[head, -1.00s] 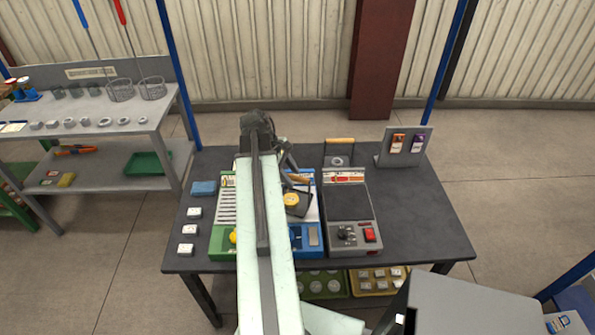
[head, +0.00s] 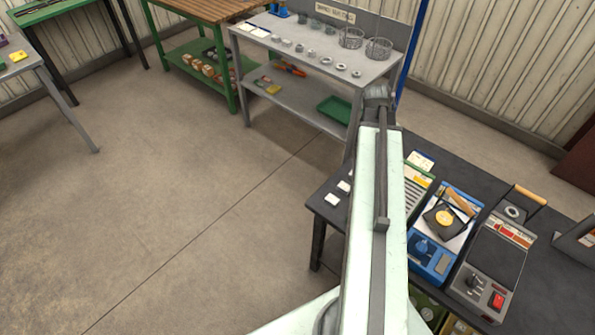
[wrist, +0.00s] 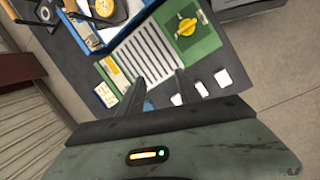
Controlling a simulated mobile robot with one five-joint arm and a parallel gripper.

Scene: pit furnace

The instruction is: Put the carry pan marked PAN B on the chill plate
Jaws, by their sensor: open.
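A dark square pan (head: 432,217) with a wooden handle lies on the blue unit (head: 432,258), a yellow round piece on it. A second pan (head: 512,212), with a tan handle and a ring-shaped piece, is behind the grey unit. I cannot read PAN B on either. The green unit with a pale slatted plate (wrist: 150,53) may be the chill plate; no name is legible. It is partly behind my arm in the head view.
The grey unit (head: 490,265) has a dark slab and red switch. A grey shelf table (head: 310,45) with rings and baskets stands behind. The floor at left is clear (head: 170,200).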

